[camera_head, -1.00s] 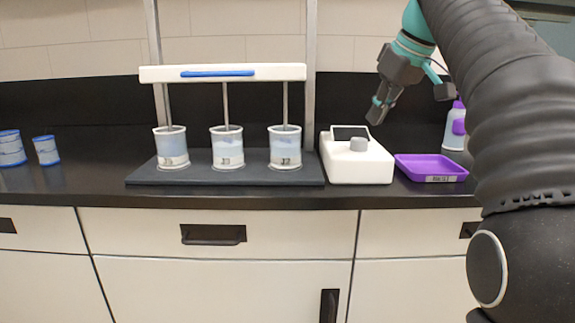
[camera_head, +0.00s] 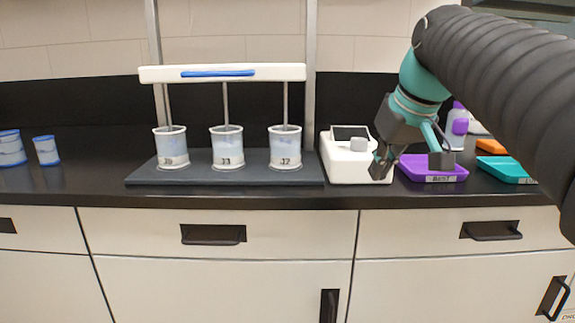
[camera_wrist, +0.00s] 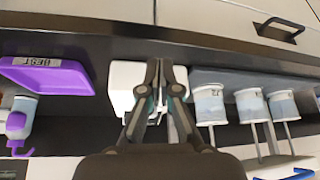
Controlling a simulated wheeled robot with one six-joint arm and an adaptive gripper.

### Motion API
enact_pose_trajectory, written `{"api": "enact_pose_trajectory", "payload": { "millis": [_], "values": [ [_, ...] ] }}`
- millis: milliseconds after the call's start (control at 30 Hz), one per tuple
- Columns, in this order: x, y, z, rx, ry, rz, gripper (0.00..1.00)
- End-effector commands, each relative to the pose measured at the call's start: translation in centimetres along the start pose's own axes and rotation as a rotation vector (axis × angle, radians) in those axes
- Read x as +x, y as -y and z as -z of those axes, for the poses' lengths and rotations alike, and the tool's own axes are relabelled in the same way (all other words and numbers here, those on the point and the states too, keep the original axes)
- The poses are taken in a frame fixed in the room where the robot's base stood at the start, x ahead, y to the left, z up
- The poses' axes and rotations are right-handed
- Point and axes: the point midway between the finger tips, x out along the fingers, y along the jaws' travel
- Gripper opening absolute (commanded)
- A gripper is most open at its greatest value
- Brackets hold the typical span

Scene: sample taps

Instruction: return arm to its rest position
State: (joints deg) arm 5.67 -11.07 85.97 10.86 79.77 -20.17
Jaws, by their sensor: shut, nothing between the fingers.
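My gripper (camera_head: 380,172) hangs at the right in the head view, in front of the white device (camera_head: 345,172) and left of the purple tray (camera_head: 433,177). In the wrist view, my gripper (camera_wrist: 160,66) has its fingertips together with nothing between them. It overlaps the white device (camera_wrist: 124,76) there and hides part of it. My arm reaches in from the right of the head view, bent at a teal joint.
A white-topped stand (camera_head: 275,73) holds three labelled cups on a dark base. Two blue-and-white cups (camera_head: 46,151) stand at left. A teal tray (camera_head: 505,170), an orange item (camera_head: 491,146) and a purple-and-white bottle (camera_head: 457,128) are at right. Drawers (camera_head: 215,235) lie below the counter.

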Motion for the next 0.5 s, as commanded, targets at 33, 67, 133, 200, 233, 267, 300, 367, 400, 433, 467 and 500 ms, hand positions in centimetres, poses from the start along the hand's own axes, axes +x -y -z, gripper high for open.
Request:
{"api": "enact_pose_trajectory", "payload": {
  "millis": [33, 67, 133, 200, 233, 267, 300, 367, 400, 433, 467, 500],
  "values": [
    [0.6, 0.5, -1.9, 0.019, 0.002, -0.010, 0.00],
    [1.1, 0.8, -2.9, 0.031, 0.002, -0.017, 0.00],
    [2.2, 1.2, -5.4, 0.060, 0.003, -0.034, 0.00],
    [3.5, 1.7, -7.9, 0.088, 0.002, -0.051, 0.00],
    [4.0, 1.9, -9.1, 0.098, 0.002, -0.058, 0.00],
    [4.6, 2.1, -10.2, 0.110, 0.003, -0.065, 0.00],
    [5.5, 2.3, -11.8, 0.123, 0.002, -0.073, 0.00],
    [6.7, 2.7, -14.2, 0.142, -0.001, -0.088, 0.00],
    [7.6, 2.9, -15.8, 0.155, -0.002, -0.096, 0.00],
    [8.3, 3.0, -17.1, 0.163, -0.003, -0.102, 0.00],
    [8.9, 3.2, -18.2, 0.172, -0.005, -0.108, 0.00],
    [9.8, 3.4, -19.7, 0.181, -0.006, -0.115, 0.00]
  ]
}}
